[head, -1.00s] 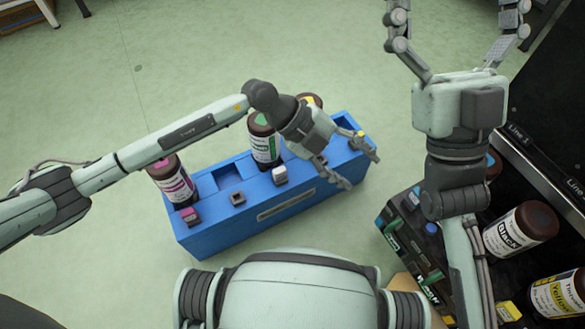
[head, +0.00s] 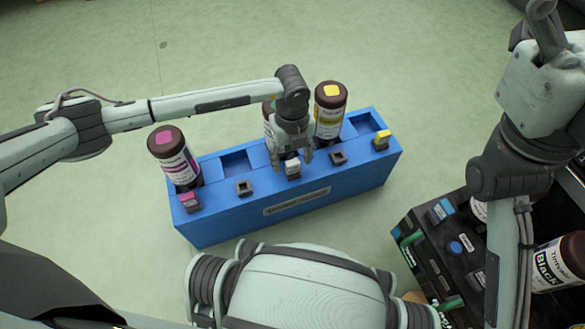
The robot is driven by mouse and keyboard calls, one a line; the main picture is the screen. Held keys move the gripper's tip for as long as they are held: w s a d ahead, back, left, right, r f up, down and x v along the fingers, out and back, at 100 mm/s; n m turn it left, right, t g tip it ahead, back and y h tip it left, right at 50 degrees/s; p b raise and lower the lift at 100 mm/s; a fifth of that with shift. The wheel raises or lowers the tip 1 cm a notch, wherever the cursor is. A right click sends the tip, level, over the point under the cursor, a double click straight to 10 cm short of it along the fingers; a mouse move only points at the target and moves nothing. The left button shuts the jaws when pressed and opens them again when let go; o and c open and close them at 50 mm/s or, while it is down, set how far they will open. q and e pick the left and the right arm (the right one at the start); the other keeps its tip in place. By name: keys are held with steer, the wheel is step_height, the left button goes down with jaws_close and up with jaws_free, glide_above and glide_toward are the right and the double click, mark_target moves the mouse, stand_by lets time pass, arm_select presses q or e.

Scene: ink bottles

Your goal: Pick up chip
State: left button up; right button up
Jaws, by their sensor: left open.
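Several small chips stand in holders along the front of the blue rack (head: 225,228): a pink chip (head: 189,201), a whitish chip (head: 292,168) and a yellow chip (head: 382,140). My left gripper (head: 291,157) points down at the whitish chip, open, with a finger on each side of it. I cannot tell whether the fingers touch it. My right gripper is at the top right, its fingers mostly cut off by the frame edge.
A magenta bottle (head: 175,160) and a yellow bottle (head: 330,110) stand in the rack; another is mostly hidden behind my left gripper. Holders (head: 244,188) and (head: 338,157) are empty. A dark machine (head: 440,250) and a black-labelled bottle (head: 558,262) are at right.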

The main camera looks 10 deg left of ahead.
arm_select(q)
steer(key=shift+f, duration=0.15)
steer(key=c, duration=1)
steer(key=shift+c, duration=0.2)
